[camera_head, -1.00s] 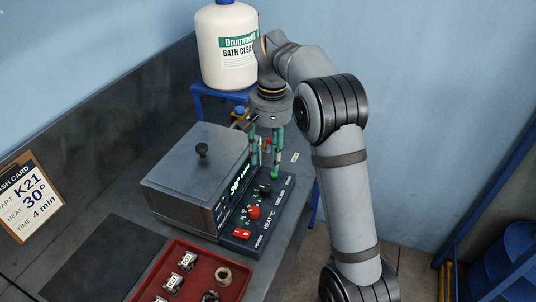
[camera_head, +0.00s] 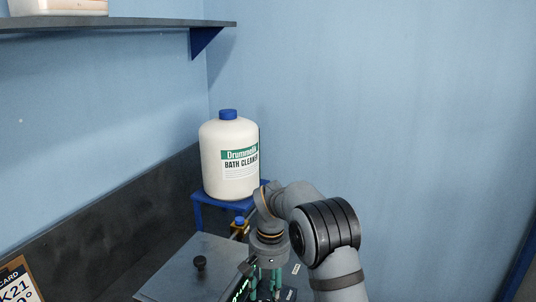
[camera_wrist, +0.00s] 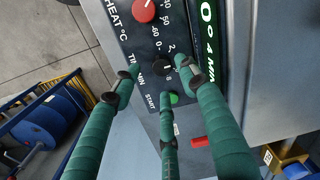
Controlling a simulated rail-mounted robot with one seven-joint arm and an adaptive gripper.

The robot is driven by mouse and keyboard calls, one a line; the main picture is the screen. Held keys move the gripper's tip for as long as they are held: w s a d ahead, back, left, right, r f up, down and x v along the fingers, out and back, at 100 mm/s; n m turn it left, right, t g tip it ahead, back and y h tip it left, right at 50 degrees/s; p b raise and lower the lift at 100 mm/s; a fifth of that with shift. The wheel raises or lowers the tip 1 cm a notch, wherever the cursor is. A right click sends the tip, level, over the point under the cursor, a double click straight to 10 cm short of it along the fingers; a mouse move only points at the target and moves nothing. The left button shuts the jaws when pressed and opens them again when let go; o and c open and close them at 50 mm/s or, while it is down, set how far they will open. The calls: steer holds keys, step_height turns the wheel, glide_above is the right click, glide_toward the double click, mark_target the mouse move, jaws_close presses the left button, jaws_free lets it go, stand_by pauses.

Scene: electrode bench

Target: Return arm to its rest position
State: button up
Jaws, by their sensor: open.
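My arm's end hangs over the front panel of the grey bath unit (camera_head: 185,268). My gripper (camera_head: 265,282) has green-wrapped fingers, whose lower ends are cut off by the bottom edge of the head view. In the wrist view my gripper (camera_wrist: 160,82) is open, its fingers spread with nothing between them. Below them lie the black time knob (camera_wrist: 162,65), the green start button (camera_wrist: 172,98) and the red heat knob (camera_wrist: 143,10). I cannot tell whether a fingertip touches the panel.
A white bath cleaner bottle (camera_head: 229,165) stands on a blue stand (camera_head: 213,202) behind my wrist. A wall shelf (camera_head: 120,24) is at the upper left. The wash card (camera_head: 18,283) is partly cut off at the lower left. Blue drums (camera_wrist: 50,120) on a rack show in the wrist view.

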mark_target(266, 301)
step_height(266, 301, down, 4)
steer(key=shift+a+f, duration=0.1)
steer(key=shift+f, duration=0.05)
stand_by(0.4)
step_height(266, 301, up, 12)
step_height(266, 301, down, 12)
steer(key=shift+s, duration=0.1)
steer(key=shift+r+n+p, duration=0.3)
steer(key=shift+n+p, duration=0.3)
steer(key=shift+p, duration=0.15)
steer(key=n+p, duration=0.4)
steer(key=n, duration=0.1)
steer(key=shift+r+n, duration=0.1)
steer(key=shift+n, duration=0.2)
steer(key=n+p, duration=0.2)
steer(key=n, duration=0.1)
steer(key=n+p, duration=0.3)
steer(key=shift+w+g+p, duration=0.2)
steer(key=shift+g+p, duration=0.1)
steer(key=shift+f+n+p, duration=0.35)
steer(key=shift+n+p, duration=0.35)
steer(key=shift+n, duration=0.6)
